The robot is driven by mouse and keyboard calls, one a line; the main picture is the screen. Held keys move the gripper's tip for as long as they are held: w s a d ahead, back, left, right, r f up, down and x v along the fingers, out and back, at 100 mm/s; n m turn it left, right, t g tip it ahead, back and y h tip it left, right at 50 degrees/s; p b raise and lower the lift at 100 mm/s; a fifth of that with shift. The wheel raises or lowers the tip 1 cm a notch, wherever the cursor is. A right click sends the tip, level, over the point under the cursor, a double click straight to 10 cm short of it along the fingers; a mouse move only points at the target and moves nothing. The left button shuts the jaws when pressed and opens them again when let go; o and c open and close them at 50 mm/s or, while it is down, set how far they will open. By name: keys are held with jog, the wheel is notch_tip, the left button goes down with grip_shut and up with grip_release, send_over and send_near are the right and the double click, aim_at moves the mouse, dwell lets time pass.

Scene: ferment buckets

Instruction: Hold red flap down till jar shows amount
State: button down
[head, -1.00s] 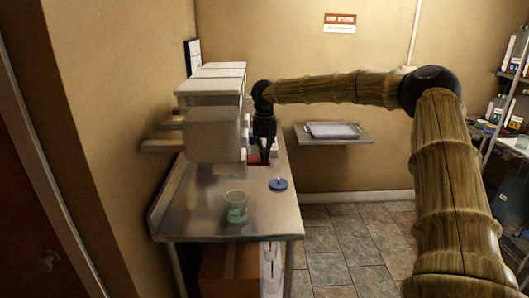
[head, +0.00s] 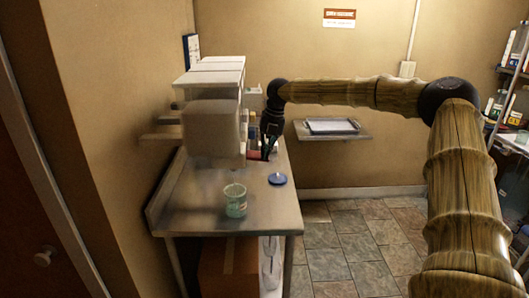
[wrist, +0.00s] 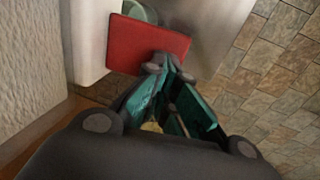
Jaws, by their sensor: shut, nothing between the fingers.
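The red flap (wrist: 147,43) is a flat red plate in the wrist view, next to a pale housing. In the head view only a small red piece of it (head: 254,154) shows, just left of my gripper (head: 268,154). My gripper is shut and empty; in the wrist view its fingertips (wrist: 166,66) are at the flap's near edge. I cannot tell whether they touch it. A see-through greenish jar (head: 235,202) stands upright on the steel bench; its fill level is hard to read. A round greenish rim (wrist: 140,11) shows partly behind the flap in the wrist view.
Pale box-shaped containers (head: 212,128) stand at the bench's left and back, close to my gripper. A blue lid (head: 277,179) lies on the steel bench (head: 195,205). A wall shelf with a tray (head: 332,127) is to the right. Bench space around the jar is clear.

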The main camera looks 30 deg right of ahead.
jog(key=f+y, duration=0.1)
jog(key=f+t+y+b, duration=0.1)
jog(key=shift+s+d+f+t+y+b, duration=0.1)
jog(key=shift+d+t+y+b, duration=0.1)
jog(key=shift+t+y+b, duration=0.1)
jog(key=shift+f, duration=0.3)
dwell(0.4)
dwell(4.4)
jog(key=shift+d+r, duration=0.1)
jog(key=shift+r, duration=0.35)
jog(key=b+v, duration=0.1)
jog(key=v, duration=1.2)
jog(key=shift+s+d, duration=0.2)
jog(key=shift+d, duration=0.2)
jog(key=shift+f, duration=0.2)
